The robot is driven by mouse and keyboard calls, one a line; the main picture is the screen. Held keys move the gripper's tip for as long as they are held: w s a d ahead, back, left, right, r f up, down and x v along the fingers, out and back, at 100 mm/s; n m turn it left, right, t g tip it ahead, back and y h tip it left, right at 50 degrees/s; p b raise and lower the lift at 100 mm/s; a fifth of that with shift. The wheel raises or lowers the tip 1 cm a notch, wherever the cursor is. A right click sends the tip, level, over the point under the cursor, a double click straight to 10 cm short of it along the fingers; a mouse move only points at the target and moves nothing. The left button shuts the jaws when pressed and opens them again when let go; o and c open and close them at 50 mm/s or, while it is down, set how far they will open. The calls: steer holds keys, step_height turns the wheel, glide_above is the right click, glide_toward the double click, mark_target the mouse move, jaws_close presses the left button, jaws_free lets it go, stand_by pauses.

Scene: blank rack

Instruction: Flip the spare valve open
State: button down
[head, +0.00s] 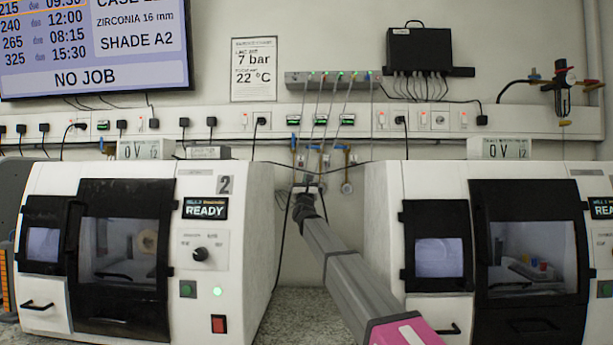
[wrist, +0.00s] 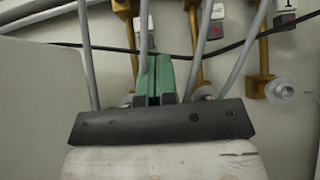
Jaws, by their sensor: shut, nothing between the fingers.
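A row of small valves (head: 345,160) hangs on the wall below the manifold, between the two machines. In the wrist view several brass valve bodies or stems show, one at the right (wrist: 262,50), one in the middle (wrist: 196,42) and one at upper left (wrist: 124,10). I cannot tell which is the spare valve or how its lever stands. My gripper (head: 307,188) reaches up to this row. In the wrist view its green fingers (wrist: 153,78) are shut and empty, between the left and middle brass stems. Whether they touch anything is unclear. The fingers and the black palm hide part of the valves.
Grey hoses (wrist: 205,45) and a black cable (wrist: 100,47) run across the valve area. Small tags (wrist: 216,30) sit by the valves. White machines stand left (head: 150,180) and right (head: 400,180) of my arm. The manifold (head: 330,79) is above.

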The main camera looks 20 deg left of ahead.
mark_target(314, 147)
steer(key=s+r+x, duration=0.2)
steer(key=x, duration=0.9)
steer(key=shift+w+d+r, duration=0.2)
steer(key=shift+w, duration=0.05)
steer(key=shift+s+a+r+m+h, duration=0.1)
steer(key=shift+m+h, duration=0.5)
steer(key=shift+h, duration=0.1)
